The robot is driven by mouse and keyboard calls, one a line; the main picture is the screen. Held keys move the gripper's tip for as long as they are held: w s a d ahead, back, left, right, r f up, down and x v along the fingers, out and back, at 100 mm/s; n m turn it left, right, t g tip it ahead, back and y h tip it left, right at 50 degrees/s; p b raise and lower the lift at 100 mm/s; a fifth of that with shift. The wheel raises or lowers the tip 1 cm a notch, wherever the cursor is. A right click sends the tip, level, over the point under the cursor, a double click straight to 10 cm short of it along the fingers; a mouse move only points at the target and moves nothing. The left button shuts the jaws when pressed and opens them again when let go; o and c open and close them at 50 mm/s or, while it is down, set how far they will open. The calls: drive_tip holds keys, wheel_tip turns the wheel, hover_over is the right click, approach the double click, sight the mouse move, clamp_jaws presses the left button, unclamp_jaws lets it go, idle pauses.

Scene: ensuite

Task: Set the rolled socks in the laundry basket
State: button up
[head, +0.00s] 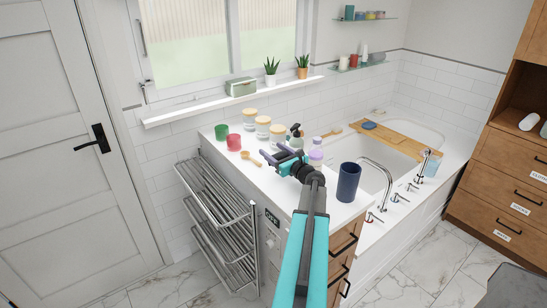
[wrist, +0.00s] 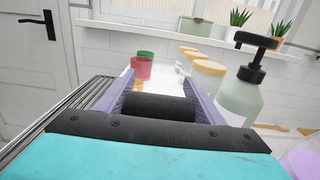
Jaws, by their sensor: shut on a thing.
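My gripper (head: 287,158) is over the white counter, near the bottles and jars. In the wrist view, the purple fingers of my gripper (wrist: 161,98) are shut on a dark, ribbed roll, which looks like the rolled socks (wrist: 158,107). The roll lies crosswise between the fingers. It is hard to make out in the head view. I cannot identify a laundry basket in either view.
Lidded jars (head: 263,127), a green cup (head: 221,132), a red cup (head: 233,142), a pump bottle (wrist: 242,92) and a dark blue cylinder (head: 348,182) stand on the counter (head: 262,178). A metal rack (head: 218,210) stands left. A dark object (head: 517,287) is bottom right. Marble floor is clear left.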

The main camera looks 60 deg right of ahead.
sight(274, 156)
drive_tip(key=shift+w+d, duration=0.35)
drive_tip(key=shift+d, duration=0.1)
drive_tip(key=shift+s+a+f+p, duration=0.1)
drive_tip(key=shift+f+p, duration=0.75)
drive_tip(key=shift+f, duration=0.95)
drive_tip(key=shift+f, duration=0.15)
drive_tip(key=o, duration=1.1)
drive_tip(key=shift+c, duration=0.2)
drive_tip(key=shift+r, duration=0.2)
drive_tip(key=shift+s+a+f+b, duration=0.1)
drive_tip(key=shift+s+a+b, duration=0.2)
drive_tip(key=shift+s, duration=0.35)
drive_tip(key=b+v, duration=0.2)
drive_tip(key=v, duration=0.8)
drive_tip(key=shift+s+b, duration=0.3)
drive_tip(key=shift+b, duration=0.1)
